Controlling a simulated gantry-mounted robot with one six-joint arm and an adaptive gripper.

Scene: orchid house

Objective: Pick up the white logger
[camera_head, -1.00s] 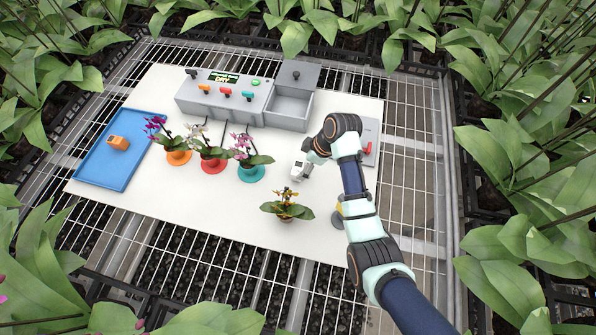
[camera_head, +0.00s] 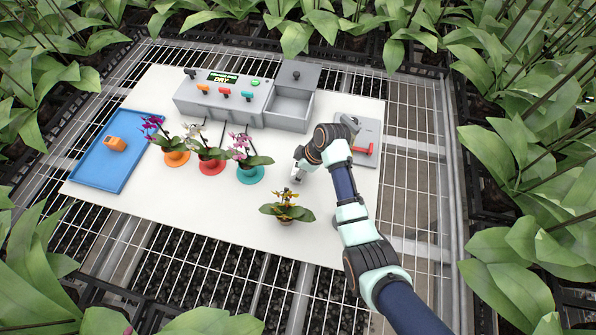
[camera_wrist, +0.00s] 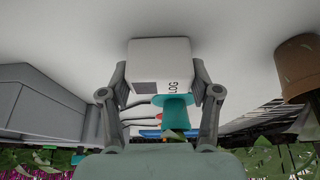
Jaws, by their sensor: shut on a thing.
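The white logger (camera_wrist: 160,62) is a small pale box with a dark square and the letters "LOG" on its face. In the wrist view my gripper (camera_wrist: 160,88) has one grey finger against each side of it and is shut on it. In the head view my gripper (camera_head: 299,168) is at the right half of the white bench top, behind the yellow-flowered orchid. There it largely hides the logger. I cannot tell whether the logger is clear of the bench.
The yellow-flowered orchid (camera_head: 287,208) stands close in front of my gripper. Orchids on orange (camera_head: 176,158), red (camera_head: 212,167) and teal (camera_head: 250,175) saucers stand left. A grey box unit (camera_head: 225,107) is behind, a red-handled device (camera_head: 364,150) right. A blue tray (camera_head: 98,172) holds an orange block (camera_head: 115,144).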

